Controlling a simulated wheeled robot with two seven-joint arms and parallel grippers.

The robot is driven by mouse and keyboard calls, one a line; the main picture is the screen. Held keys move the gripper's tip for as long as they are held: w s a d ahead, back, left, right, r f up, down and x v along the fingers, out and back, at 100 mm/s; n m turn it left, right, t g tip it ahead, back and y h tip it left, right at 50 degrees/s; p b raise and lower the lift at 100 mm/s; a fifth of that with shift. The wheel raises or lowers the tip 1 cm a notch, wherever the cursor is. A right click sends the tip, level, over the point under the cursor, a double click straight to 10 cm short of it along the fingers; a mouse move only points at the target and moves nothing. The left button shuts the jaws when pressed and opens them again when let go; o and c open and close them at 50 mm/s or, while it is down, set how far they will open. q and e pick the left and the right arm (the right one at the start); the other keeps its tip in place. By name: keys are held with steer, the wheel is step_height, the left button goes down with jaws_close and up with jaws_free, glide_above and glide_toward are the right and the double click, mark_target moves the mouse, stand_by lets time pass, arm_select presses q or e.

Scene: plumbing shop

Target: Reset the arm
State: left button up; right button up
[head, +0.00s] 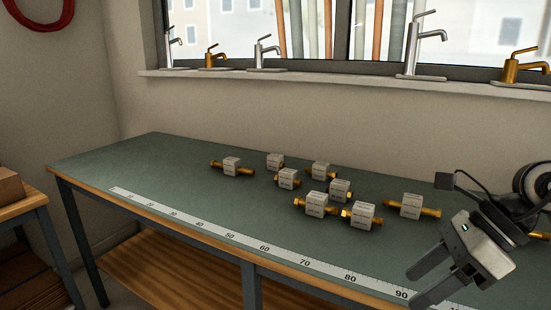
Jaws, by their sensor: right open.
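My right gripper (428,282) is at the lower right of the head view, over the right part of the green workbench (130,170). Its two fingers are apart with nothing between them. The right arm comes in from the right edge. My left gripper does not show. Several brass fittings with white boxy labels lie on the bench. One fitting (411,206) lies just left of the right gripper, apart from it. Another (232,167) lies farthest left. The rest cluster in the middle, around the fitting (363,216).
A printed ruler strip (229,234) runs along the bench's front edge. The bench's left part is clear. Several taps, such as a chrome one (412,45), stand on the window sill (330,79). A cardboard box (10,186) sits at the left edge.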

steer(key=s+a+r+m+t+y, duration=0.1)
steer(key=s+a+r+m+y, duration=0.1)
steer(key=a+m+y, duration=0.8)
step_height(320, 180, down, 14)
steer(key=w+d+f+m+t+h+p, duration=0.15)
steer(key=m+t+h, duration=1.15)
steer(key=m, duration=1.6)
steer(key=s+f+m+g, duration=0.4)
steer(key=s+f+m, duration=0.3)
steer(key=f, duration=0.5)
steer(key=shift+s+a+f+g+h, duration=0.25)
steer(key=shift+s+a+g+h, duration=0.2)
steer(key=shift+s, duration=0.6)
